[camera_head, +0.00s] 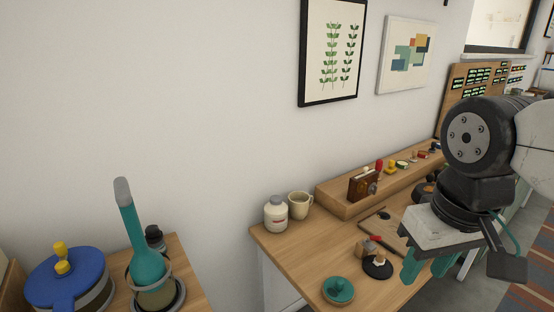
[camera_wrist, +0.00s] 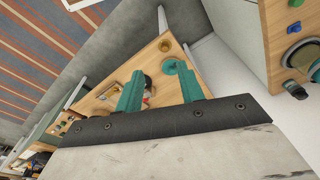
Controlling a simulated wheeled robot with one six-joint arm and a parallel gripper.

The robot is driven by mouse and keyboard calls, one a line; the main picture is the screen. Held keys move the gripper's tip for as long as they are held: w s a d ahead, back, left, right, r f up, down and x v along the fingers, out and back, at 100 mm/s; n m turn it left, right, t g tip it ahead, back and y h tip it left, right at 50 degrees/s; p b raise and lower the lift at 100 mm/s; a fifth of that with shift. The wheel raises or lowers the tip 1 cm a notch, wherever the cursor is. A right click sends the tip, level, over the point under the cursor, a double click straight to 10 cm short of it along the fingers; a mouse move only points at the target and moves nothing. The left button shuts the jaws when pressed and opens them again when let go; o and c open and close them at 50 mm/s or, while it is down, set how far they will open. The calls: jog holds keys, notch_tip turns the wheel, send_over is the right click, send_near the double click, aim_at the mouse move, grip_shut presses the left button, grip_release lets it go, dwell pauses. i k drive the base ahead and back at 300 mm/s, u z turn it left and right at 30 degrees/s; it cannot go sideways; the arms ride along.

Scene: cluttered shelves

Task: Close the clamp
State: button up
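My gripper (camera_head: 426,270) hangs at the right in the head view, above and in front of the wooden desk. Its two teal fingers are apart with nothing between them; in the wrist view (camera_wrist: 160,88) they also stand apart. I cannot pick out the clamp for certain. A small red-tipped item (camera_head: 370,245) lies on the desk by a black round base (camera_head: 377,268), but its shape is too small to tell. A tall teal lever-like piece with a grey tip (camera_head: 140,235) rises from a round ringed base at the lower left. My gripper touches neither.
The desk (camera_head: 285,260) holds a white jar (camera_head: 276,214), a beige mug (camera_head: 300,205) and a teal dish (camera_head: 338,290). A raised shelf (camera_head: 345,205) with small items runs along the wall. A blue-lidded pot (camera_head: 70,280) stands lower left. A gap separates the two tables.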

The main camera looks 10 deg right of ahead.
aim_at(372, 237)
jog(key=u, duration=1.95)
jog(key=k, duration=0.95)
jog(key=z, duration=1.85)
jog(key=i, duration=0.5)
jog(key=u, duration=0.1)
